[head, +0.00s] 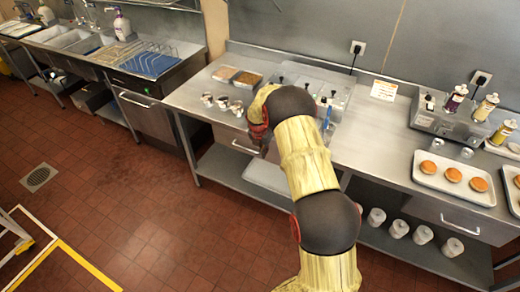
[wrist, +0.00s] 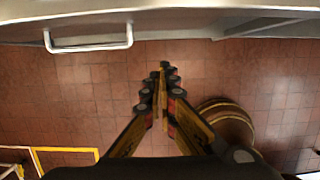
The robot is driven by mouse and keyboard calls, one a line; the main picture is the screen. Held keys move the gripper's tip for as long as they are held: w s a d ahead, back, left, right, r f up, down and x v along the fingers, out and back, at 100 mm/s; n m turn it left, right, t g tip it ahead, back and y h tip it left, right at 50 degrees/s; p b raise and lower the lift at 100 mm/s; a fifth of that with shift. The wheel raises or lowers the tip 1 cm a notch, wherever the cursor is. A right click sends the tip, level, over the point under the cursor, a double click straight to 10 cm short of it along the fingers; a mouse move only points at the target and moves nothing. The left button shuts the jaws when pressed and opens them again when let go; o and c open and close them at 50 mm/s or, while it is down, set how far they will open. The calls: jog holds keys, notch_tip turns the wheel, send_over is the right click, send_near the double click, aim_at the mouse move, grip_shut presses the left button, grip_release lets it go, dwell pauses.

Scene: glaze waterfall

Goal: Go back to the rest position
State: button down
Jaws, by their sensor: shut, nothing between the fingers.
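My gripper shows in the wrist view (wrist: 164,68) with its two fingers together and nothing between them. Below it in that view is the red tiled floor (wrist: 90,100), and a drawer front with a white handle (wrist: 90,45) runs along the top. In the head view my arm reaches forward to the steel counter (head: 195,98), and its end is near the counter's front edge.
Small cups (head: 222,102) and two trays (head: 247,78) stand on the counter. A tray of orange-topped buns (head: 453,174) is at right. White containers (head: 399,228) stand on the lower shelf. A sink unit (head: 75,40) is at back left. The floor (head: 110,190) at left is open.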

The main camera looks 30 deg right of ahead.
jog(key=shift+r, duration=0.25)
jog(key=s+a+m+g, duration=0.2)
jog(key=s+a+m, duration=0.1)
jog(key=s+m, duration=0.8)
jog(key=s+a+r+m+t+b, duration=0.1)
jog(key=s+a+r+m, duration=0.3)
jog(key=s+r, duration=0.6)
jog(key=s+a+r+m+t+y+b, duration=0.1)
jog(key=s+a+r+m+t+b, duration=0.1)
jog(key=s+a+r+m, duration=0.3)
jog(key=s+a+r+m+t+y+b, duration=0.1)
jog(key=s+a+r+m, duration=0.4)
jog(key=s+a+r, duration=0.5)
jog(key=s+r+t+b, duration=0.1)
jog(key=s+r+t, duration=0.1)
jog(key=s+r, duration=0.4)
jog(key=shift+s, duration=0.3)
jog(key=shift+r, duration=0.1)
